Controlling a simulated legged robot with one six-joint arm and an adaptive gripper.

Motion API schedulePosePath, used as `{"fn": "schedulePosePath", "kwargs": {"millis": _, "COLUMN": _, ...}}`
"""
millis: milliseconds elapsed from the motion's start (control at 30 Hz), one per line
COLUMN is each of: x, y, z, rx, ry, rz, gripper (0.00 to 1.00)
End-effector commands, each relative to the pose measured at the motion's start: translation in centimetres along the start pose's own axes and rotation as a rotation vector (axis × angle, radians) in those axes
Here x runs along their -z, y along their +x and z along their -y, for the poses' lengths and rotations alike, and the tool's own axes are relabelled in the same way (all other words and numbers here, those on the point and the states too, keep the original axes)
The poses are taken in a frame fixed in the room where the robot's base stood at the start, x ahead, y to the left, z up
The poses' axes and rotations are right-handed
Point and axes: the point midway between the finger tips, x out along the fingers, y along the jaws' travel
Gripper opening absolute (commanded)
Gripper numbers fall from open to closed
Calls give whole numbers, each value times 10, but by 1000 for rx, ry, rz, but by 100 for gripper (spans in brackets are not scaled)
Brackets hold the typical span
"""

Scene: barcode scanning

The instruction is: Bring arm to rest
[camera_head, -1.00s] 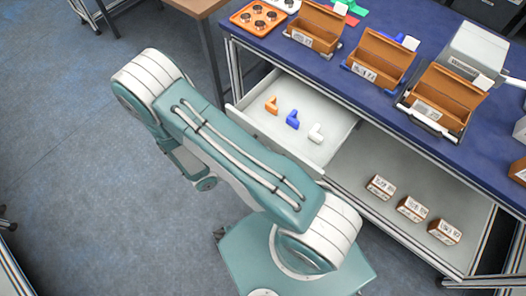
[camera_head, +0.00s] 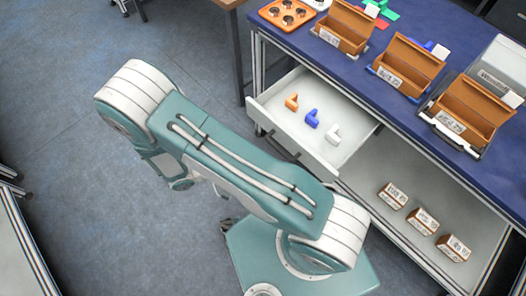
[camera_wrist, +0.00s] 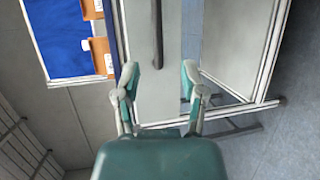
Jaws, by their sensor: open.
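My gripper (camera_wrist: 160,82) shows in the wrist view with its two fingers apart and nothing between them. Beyond the fingers is a pale grey surface with a dark bar, and no object is near the fingertips. In the head view my arm is folded over my body, left of the workbench, and the gripper is hidden behind the arm.
A blue workbench (camera_head: 405,118) holds several orange boxes (camera_head: 342,27) and an orange tray (camera_head: 287,14). Its open drawer (camera_head: 290,137) holds orange, blue and white pieces. Several small boxes (camera_head: 422,221) stand on the lower shelf. Floor (camera_head: 60,100) at left is clear.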

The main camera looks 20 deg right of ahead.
Motion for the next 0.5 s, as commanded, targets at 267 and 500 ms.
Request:
{"fn": "schedulePosePath", "kwargs": {"millis": 267, "x": 0, "y": -19, "z": 0, "rx": 0, "ry": -1, "rz": 1, "gripper": 54}}
{"fn": "schedulePosePath", "kwargs": {"millis": 500, "x": 0, "y": -19, "z": 0, "rx": 0, "ry": 0, "rz": 1, "gripper": 54}}
